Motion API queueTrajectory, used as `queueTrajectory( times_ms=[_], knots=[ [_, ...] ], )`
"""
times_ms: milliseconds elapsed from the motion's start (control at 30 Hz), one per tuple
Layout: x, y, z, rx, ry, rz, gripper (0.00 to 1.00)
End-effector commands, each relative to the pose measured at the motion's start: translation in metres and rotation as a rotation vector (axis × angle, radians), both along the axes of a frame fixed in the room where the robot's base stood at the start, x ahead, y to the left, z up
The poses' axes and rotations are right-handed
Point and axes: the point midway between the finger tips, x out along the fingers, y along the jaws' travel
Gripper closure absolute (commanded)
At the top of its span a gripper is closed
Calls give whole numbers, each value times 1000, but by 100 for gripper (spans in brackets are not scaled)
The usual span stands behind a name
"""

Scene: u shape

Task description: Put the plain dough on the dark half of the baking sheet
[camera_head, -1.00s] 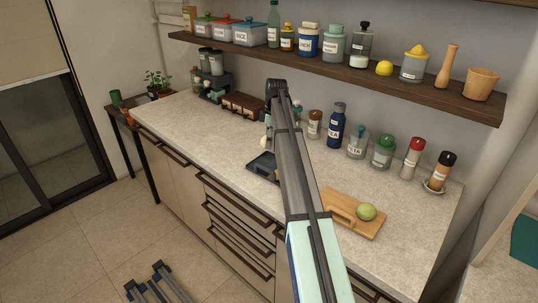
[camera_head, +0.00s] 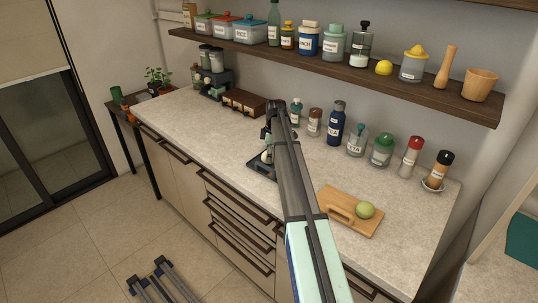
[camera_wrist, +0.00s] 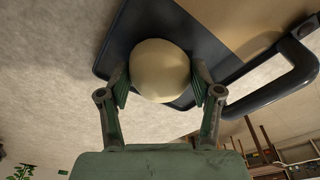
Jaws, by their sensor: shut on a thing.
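The plain dough (camera_wrist: 160,70) is a smooth pale ball between the two fingers of my gripper (camera_wrist: 160,84), which is shut on it. In the wrist view the ball lies over the dark half of the baking sheet (camera_wrist: 122,38); I cannot tell whether it touches the surface. The sheet's tan half (camera_wrist: 235,22) is to the right, with a dark handle (camera_wrist: 290,85) at its side. In the head view the baking sheet (camera_head: 258,169) lies on the counter, partly hidden by my arm. There my gripper (camera_head: 267,146) is at the sheet, with the pale ball beneath it.
A wooden board (camera_head: 345,222) with a green ball (camera_head: 365,210) lies to the right of my arm. Several bottles and jars, including a blue bottle (camera_head: 336,125), stand along the wall. The shelf (camera_head: 400,80) overhangs the back.

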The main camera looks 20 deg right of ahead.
Motion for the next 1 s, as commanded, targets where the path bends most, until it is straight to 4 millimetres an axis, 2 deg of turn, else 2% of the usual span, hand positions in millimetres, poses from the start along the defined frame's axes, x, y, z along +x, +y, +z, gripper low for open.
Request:
queueTrajectory(
  times_ms=[133, 167, 200, 233, 567, 700, 833, 1000],
  knots=[
    [0, 0, -3, 0, 0, 0, 73],
    [0, 0, -4, 0, 1, 0, 32],
    [0, 0, -3, 0, 0, 0, 18],
    [0, 0, -3, 0, 0, 0, 11],
    [0, 0, -2, 0, 0, 0, 11],
    [0, -1, 4, 0, -1, 0, 11],
    [0, -3, 20, 0, -1, 0, 11],
    [-2, -6, 52, -1, -3, 0, 11]
  ],
)
